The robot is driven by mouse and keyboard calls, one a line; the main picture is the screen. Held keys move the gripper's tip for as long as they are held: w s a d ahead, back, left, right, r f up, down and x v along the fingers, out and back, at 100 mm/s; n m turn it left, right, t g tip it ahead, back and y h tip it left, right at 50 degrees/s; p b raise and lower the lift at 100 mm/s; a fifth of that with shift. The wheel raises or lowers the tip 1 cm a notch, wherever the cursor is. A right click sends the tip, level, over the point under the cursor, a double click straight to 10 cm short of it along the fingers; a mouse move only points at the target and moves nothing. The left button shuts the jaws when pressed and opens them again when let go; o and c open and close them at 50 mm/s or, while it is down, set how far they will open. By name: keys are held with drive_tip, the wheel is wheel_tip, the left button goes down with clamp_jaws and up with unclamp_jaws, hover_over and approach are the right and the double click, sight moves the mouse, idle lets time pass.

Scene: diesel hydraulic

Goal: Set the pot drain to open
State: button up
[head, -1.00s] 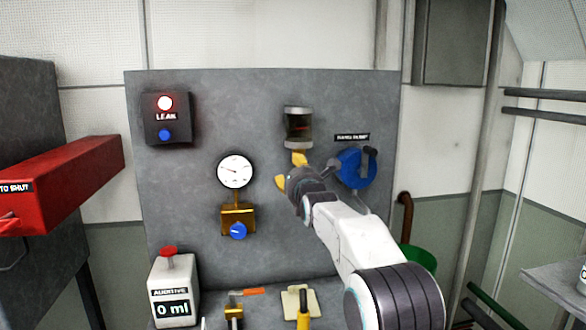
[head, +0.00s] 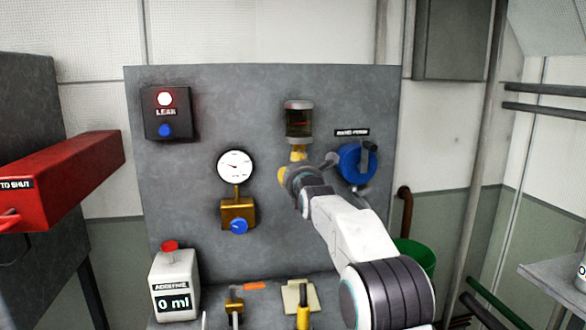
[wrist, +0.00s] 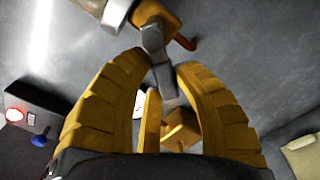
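The pot (head: 299,122) is a glass bowl with a grey cap, mounted upright on the grey panel. A yellow drain body (wrist: 168,14) is under it in the wrist view, with a grey jointed piece (wrist: 160,62) and a short red lever (wrist: 186,42) pointing right. My gripper (head: 290,170) is just below the pot. In the wrist view its yellow fingers (wrist: 165,68) are apart, with the grey piece between or just beyond their tips. Contact cannot be told. In the head view my gripper hides most of the drain.
A blue hand-pump wheel (head: 352,162) is close right of my gripper. The gauge (head: 235,168) and a brass valve with a blue knob (head: 238,227) are left. The leak box (head: 167,113) is upper left. An additive container (head: 174,287) stands on the shelf below.

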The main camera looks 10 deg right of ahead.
clamp_jaws()
drive_tip(key=shift+d+f+n+b, duration=0.2)
drive_tip(key=shift+f+n+b, duration=0.1)
drive_tip(key=shift+n+b, duration=0.35)
drive_tip(key=shift+d+f+n+b, duration=0.15)
drive_tip(key=shift+f+n+b, duration=0.1)
drive_tip(key=shift+n+b, duration=0.35)
drive_tip(key=shift+d+n, duration=0.25)
drive_tip(key=shift+n, duration=0.7)
drive_tip(key=shift+r, duration=0.1)
drive_tip(key=o, duration=0.7)
unclamp_jaws()
drive_tip(key=shift+s, duration=0.1)
drive_tip(key=shift+s+a, duration=0.15)
drive_tip(key=shift+s, duration=5.75)
